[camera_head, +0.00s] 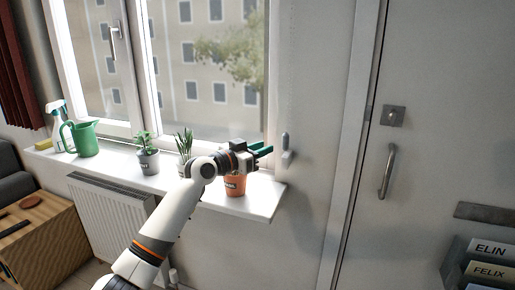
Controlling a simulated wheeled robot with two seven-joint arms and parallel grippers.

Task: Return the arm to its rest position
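My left arm reaches in from the bottom of the head view to the right end of the white window sill (262,200). My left gripper (261,148) is above and just right of an orange pot (235,186), with its green fingers pointing right toward the wall. The two fingers look slightly apart, with nothing seen between them. The wrist and gripper hide the top of the orange pot. Whether they touch it I cannot tell. My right gripper is not in view.
On the sill stand a spray bottle (57,122), a green watering can (85,140), a grey pot with a plant (149,161) and a spiky plant (184,141). A radiator (110,215) is below.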

